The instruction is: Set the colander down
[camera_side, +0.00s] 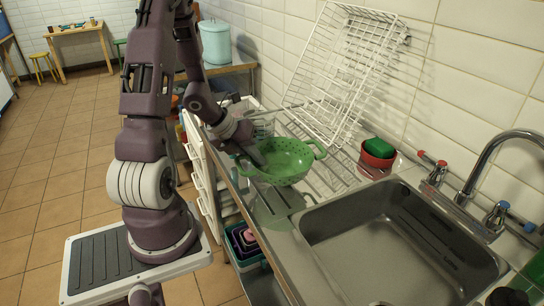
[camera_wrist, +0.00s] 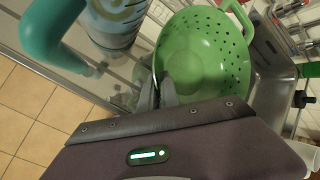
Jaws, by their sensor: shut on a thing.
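The colander (camera_side: 289,160) is a green bowl with holes and side handles. In the side view it is over the metal drainboard left of the sink, roughly upright, with a greenish shadow or reflection on the metal below it. My gripper (camera_side: 258,160) is shut on its left rim. In the wrist view the colander (camera_wrist: 205,50) opens toward the camera, and my gripper's fingers (camera_wrist: 160,92) pinch its near rim. I cannot tell exactly how far its base is above the drainboard.
The sink basin (camera_side: 400,240) and tap (camera_side: 490,165) are to the right. A white wire rack (camera_side: 340,70) leans on the wall behind. A red bowl with a green sponge (camera_side: 378,155) stands behind right. A patterned cup (camera_wrist: 115,22) is close left of my fingers.

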